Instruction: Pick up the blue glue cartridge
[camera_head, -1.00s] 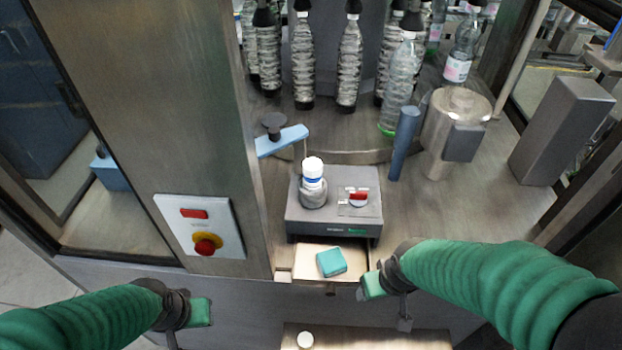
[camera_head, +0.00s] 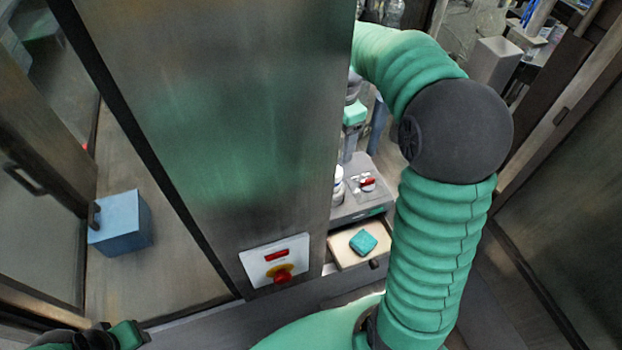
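The blue glue cartridge, seemingly the dark blue cylinder (camera_head: 378,124), stands on the machine deck in the narrow gap between the steel column and my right arm. Only part of it shows. My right gripper (camera_head: 354,114) hangs just left of it in the picture, partly behind the column edge. I cannot see contact with the cartridge, and its finger opening is unclear. My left gripper (camera_head: 122,337) is low at the bottom left, far from the cartridge. Its finger opening is also unclear.
The steel column (camera_head: 230,120) and my raised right arm hide much of the deck. A grey unit with a red switch (camera_head: 368,184) and white bottle (camera_head: 338,186) stands above an open drawer (camera_head: 345,257) holding a teal block (camera_head: 363,242). A control panel (camera_head: 275,262) is on the column.

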